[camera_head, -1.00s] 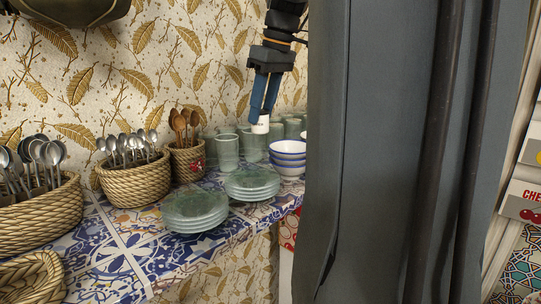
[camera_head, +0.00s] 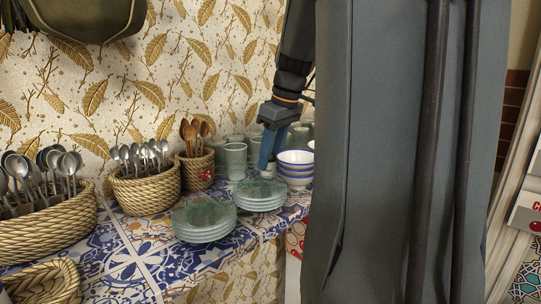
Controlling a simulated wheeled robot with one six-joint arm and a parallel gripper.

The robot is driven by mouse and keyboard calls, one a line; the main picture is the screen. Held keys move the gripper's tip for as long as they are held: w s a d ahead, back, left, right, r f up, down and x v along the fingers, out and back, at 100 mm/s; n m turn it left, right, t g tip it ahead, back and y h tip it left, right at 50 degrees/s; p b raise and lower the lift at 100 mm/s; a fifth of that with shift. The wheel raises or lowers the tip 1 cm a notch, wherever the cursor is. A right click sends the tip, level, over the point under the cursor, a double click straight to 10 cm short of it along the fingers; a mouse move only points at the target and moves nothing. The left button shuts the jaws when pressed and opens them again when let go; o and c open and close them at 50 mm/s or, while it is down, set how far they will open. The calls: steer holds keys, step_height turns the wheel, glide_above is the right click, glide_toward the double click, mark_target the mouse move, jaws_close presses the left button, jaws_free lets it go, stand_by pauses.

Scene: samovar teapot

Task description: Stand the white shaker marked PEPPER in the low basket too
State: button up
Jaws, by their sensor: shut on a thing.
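My gripper (camera_head: 266,166) points down between the glasses and the stacked bowls, its blue fingers shut on a small white shaker (camera_head: 268,172). Only a little of the shaker shows below the fingertips, and no lettering can be read. I cannot tell whether it touches the counter. A low woven basket (camera_head: 45,283) is at the lower left, cut off by the picture edge; its visible inside looks empty.
Baskets of spoons (camera_head: 145,190) stand along the wall. Stacked green plates (camera_head: 205,220), white bowls with blue rims (camera_head: 296,170) and green glasses (camera_head: 236,160) crowd the gripper. Patterned counter (camera_head: 140,265) is clear beside the low basket. My grey column hides the right.

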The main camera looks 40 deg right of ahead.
steer(key=o, duration=0.8)
steer(key=shift+f, duration=0.1)
steer(key=shift+c, duration=0.2)
steer(key=o, duration=0.3)
steer(key=shift+o, duration=0.2)
